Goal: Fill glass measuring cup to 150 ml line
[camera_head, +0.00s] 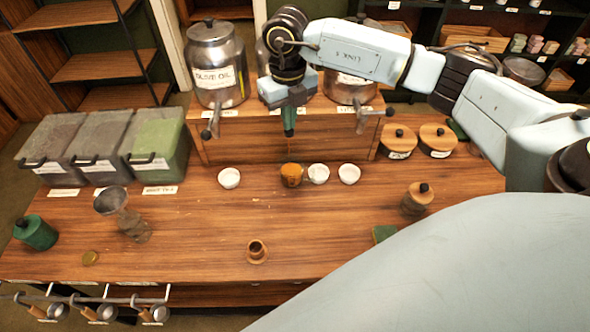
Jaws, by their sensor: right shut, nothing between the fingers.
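My right gripper (289,130) points straight down in front of the wooden dispenser stand (240,139), above the row of small cups. Its fingers are shut and empty. A metal funnel (110,200) stands on the left of the table, over what looks like a clear glass vessel (134,228); I cannot tell if this is the measuring cup, and no 150 ml line is readable. A labelled steel dispenser (212,55) stands on the stand's left, with a tap (208,132) below it. Another tap (388,113) is at the right. My left gripper is out of view.
White cups (229,178) and an amber cup (291,175) stand in front of the stand. Lidded bins (160,143) are at the left, wooden-lidded jars (437,137) at the right. A small brown cup (257,249) stands near the front edge. Ladles hang at front left.

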